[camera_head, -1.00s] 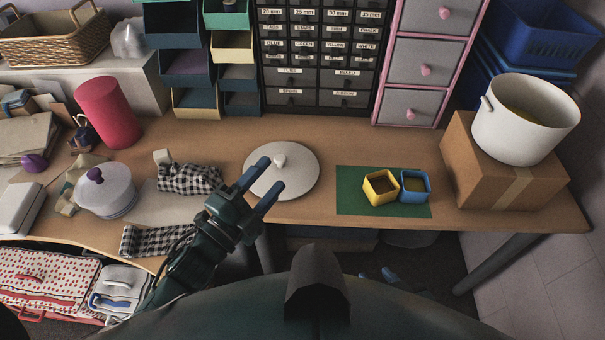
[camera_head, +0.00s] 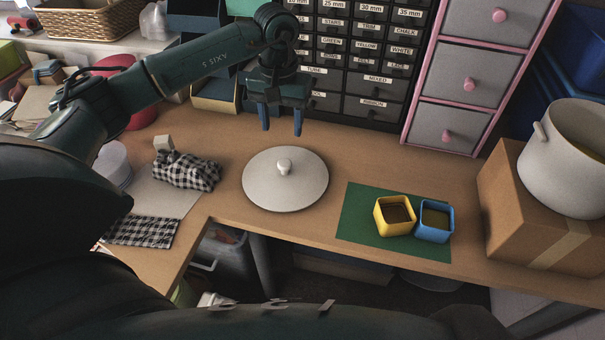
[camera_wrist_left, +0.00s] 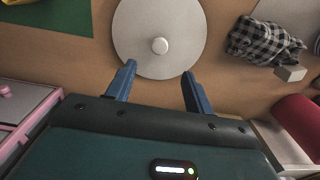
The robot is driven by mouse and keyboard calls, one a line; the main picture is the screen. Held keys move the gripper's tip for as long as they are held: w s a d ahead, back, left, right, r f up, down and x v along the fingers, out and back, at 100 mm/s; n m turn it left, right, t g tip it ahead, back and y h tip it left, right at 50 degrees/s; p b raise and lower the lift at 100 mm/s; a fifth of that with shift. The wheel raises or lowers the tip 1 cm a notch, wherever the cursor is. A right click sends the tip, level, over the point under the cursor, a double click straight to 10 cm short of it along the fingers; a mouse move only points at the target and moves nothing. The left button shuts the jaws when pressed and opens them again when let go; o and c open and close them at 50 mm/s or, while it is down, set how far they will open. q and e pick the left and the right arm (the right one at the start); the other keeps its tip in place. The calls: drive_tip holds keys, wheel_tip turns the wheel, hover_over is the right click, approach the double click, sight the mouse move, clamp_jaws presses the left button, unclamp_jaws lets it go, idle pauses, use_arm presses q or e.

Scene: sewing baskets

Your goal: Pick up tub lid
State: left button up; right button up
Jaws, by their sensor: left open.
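The tub lid (camera_head: 258,190) is a flat light-grey disc with a round white knob (camera_head: 284,166) at its centre. It lies flat on the wooden table. My left gripper (camera_head: 282,131) points down with blue fingers apart and empty, above and behind the lid on the drawer side. In the left wrist view the lid (camera_wrist_left: 135,30) lies ahead of the fingertips (camera_wrist_left: 159,70), with its knob between their lines. The right gripper does not show.
A green mat (camera_head: 358,226) holds a yellow box (camera_head: 381,222) and a blue box (camera_head: 434,238) right of the lid. A checked cloth bundle (camera_head: 188,174) lies left. Drawer units (camera_head: 352,75) stand behind. A carton (camera_head: 505,215) bears a white pot (camera_head: 565,160).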

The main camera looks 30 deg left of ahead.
use_arm(q)
hover_over(284, 163)
wheel_tip(284, 163, down, 7)
drive_tip(key=shift+s+r, duration=0.1)
drive_tip(key=shift+s, duration=0.05)
drive_tip(key=f, duration=0.5)
drive_tip(key=shift+w+f, duration=0.25)
drive_tip(key=shift+f, duration=0.15)
drive_tip(key=c, duration=1)
